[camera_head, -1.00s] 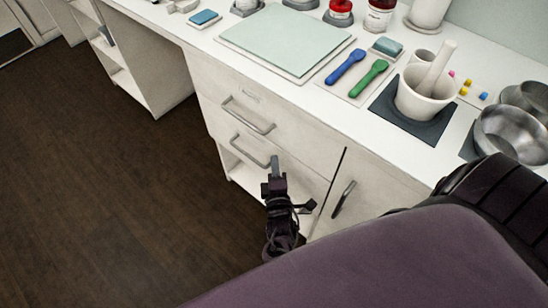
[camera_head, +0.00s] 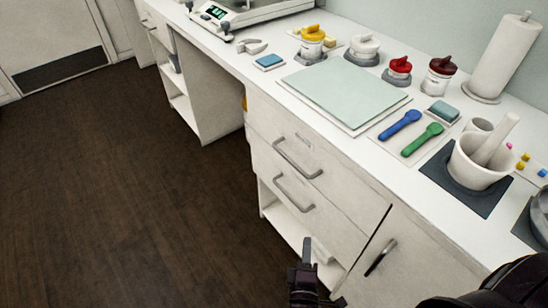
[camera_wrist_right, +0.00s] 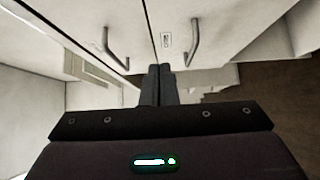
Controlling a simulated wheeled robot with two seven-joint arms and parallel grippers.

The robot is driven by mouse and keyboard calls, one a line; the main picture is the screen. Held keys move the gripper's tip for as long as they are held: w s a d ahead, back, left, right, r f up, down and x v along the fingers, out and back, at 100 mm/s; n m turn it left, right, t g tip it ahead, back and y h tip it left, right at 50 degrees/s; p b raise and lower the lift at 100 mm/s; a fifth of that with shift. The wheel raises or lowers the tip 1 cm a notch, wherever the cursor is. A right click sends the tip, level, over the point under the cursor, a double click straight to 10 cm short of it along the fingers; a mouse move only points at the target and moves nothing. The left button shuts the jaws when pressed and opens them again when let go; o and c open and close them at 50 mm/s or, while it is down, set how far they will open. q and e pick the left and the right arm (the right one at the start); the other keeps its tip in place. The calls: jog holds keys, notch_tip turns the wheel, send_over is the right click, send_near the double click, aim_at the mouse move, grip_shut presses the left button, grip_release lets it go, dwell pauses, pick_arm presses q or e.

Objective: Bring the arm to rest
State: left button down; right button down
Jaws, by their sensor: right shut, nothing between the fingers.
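My right gripper (camera_head: 306,252) shows at the bottom of the head view, in front of the white cabinet (camera_head: 330,220) and below the lower drawer handle (camera_head: 295,192). Its fingers are shut with nothing between them and point up in the picture. In the right wrist view the closed fingers (camera_wrist_right: 158,84) show before white cabinet fronts with two metal handles, apart from both handles as far as I can tell. My left gripper is not in view.
The white counter (camera_head: 262,85) holds a pale green mat (camera_head: 345,92), blue (camera_head: 400,124) and green (camera_head: 422,139) spatulas, a white mortar (camera_head: 470,165), lidded jars and a paper towel roll (camera_head: 505,58). A scale (camera_head: 235,18) stands at the back. The dark floor (camera_head: 120,190) at left is clear.

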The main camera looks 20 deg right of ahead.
jog(key=shift+f, duration=0.1)
jog(key=s+d+f+m+g+y+p, duration=0.1)
jog(key=s+f+m+g+y+p, duration=0.2)
jog(key=f, duration=0.8)
jog(key=s+d+f+m+g+y, duration=0.15)
jog(key=s+f+g, duration=0.25)
jog(key=f, duration=0.7)
jog(key=s+f+m+g+y+p, duration=0.1)
jog(key=s+f+m+g, duration=0.2)
jog(key=s, duration=0.6)
jog(key=s+d+f+m+g+y, duration=0.1)
jog(key=s+f+g, duration=0.4)
jog(key=s, duration=0.5)
jog(key=shift+d+f+m+y+p, duration=0.25)
jog(key=shift+f+m+y+p, duration=0.25)
jog(key=shift+f+m, duration=0.5)
